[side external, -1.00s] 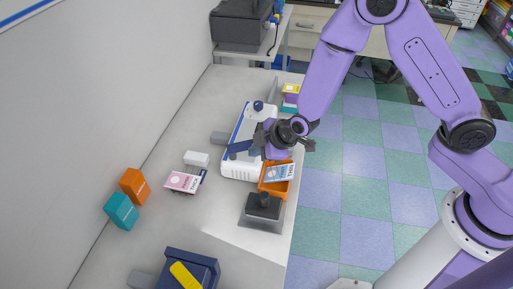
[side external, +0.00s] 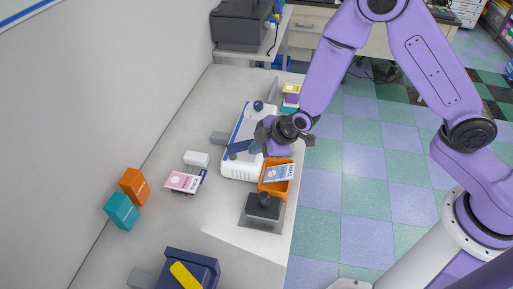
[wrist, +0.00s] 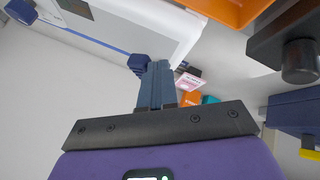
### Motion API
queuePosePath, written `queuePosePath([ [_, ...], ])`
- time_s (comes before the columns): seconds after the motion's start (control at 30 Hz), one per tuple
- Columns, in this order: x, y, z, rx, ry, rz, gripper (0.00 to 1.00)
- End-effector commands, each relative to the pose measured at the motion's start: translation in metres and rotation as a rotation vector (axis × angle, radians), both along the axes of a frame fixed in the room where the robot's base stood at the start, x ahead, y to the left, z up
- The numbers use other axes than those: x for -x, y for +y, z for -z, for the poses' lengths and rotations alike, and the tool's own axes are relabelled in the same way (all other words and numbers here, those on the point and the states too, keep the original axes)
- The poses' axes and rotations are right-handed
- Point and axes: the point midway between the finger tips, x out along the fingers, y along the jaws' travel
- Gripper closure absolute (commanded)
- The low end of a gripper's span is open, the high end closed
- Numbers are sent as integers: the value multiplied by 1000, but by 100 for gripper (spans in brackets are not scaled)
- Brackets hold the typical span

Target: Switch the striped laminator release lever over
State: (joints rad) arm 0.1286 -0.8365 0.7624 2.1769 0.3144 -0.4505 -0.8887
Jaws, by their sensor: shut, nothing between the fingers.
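The white machine (side external: 240,165) with a blue edge stripe, likely the laminator, stands mid-table in the side view; its casing also fills the upper left of the wrist view (wrist: 150,25). It has a dark blue knob (side external: 258,106) at its far end. A dark blue knob (wrist: 138,62) shows beside my fingertips in the wrist view. I cannot make out stripes on any lever. My gripper (side external: 232,150) is over the machine, its fingers pointing left. The wrist view shows the slate-blue fingers (wrist: 159,66) shut together and empty. I cannot tell whether they touch the knob.
An orange bin (side external: 282,187) with a card and a dark block with a knob (side external: 263,207) stand close on the near side. A pink card (side external: 182,182), white box (side external: 196,158), orange box (side external: 134,186) and teal box (side external: 121,211) are left. A navy device (side external: 205,262) is in front.

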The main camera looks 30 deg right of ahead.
Motion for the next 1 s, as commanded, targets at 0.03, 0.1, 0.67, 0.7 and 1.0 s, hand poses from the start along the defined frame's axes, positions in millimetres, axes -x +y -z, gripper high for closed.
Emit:
queuePosePath([
  [0.03, -1, -1, 0, 0, -1, -4, 100],
  [0.1, -1, -1, 0, -1, 0, -12, 100],
  [0.67, -14, -12, 0, 0, -1, -208, 100],
  [0.7, -14, -12, 0, 0, 0, -204, 100],
  [1.0, -31, -19, 0, 0, -1, -203, 100],
])
